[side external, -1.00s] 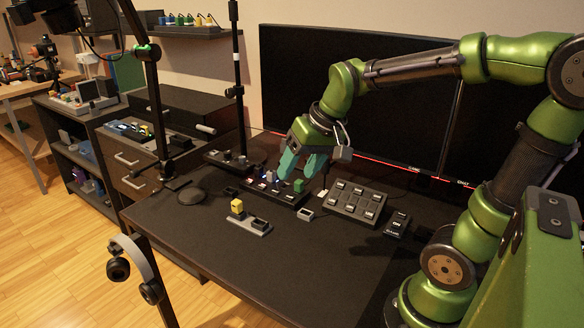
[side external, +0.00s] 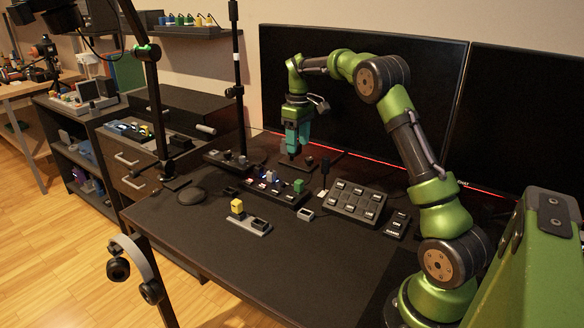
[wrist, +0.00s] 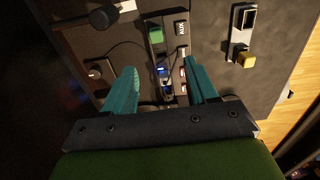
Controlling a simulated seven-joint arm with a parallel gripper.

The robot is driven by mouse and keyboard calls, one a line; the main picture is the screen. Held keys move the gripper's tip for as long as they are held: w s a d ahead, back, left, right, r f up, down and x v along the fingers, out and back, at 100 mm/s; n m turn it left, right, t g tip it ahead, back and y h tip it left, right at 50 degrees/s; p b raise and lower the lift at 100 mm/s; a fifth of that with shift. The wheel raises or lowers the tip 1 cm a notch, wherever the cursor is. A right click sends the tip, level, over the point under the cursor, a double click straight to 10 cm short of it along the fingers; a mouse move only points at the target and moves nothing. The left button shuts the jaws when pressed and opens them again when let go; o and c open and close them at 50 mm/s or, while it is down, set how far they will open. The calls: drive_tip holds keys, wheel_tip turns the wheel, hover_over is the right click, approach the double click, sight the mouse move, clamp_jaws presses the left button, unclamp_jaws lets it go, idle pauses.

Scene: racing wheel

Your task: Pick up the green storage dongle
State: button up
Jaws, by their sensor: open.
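The green storage dongle (side external: 299,185) is a small green block standing at the right end of a dark hub (side external: 277,191) on the desk. It also shows in the wrist view (wrist: 156,36), near the top, beyond my fingertips. My gripper (side external: 291,154) has teal fingers pointing down, behind the hub and above the back of the desk. In the wrist view my gripper (wrist: 165,70) is open and empty, its fingers spread on either side of the hub. The dongle is not between the fingers.
A yellow block (side external: 237,206) stands on a grey holder in front of the hub. A button pad (side external: 360,202) and a small grey socket block (side external: 305,214) lie to the right. Monitors (side external: 360,100) stand behind. The front of the desk is clear.

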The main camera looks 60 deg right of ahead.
hover_over(299, 181)
drive_tip(key=f, duration=0.6)
drive_tip(key=a+f, duration=0.1)
drive_tip(key=f, duration=0.2)
drive_tip(key=shift+f, duration=0.15)
drive_tip(key=shift+d+f, duration=0.25)
drive_tip(key=shift+f, duration=1.15)
drive_tip(key=shift+d+f, duration=0.2)
drive_tip(key=shift+f, duration=1.15)
clamp_jaws()
drive_tip(key=shift+r, duration=0.15)
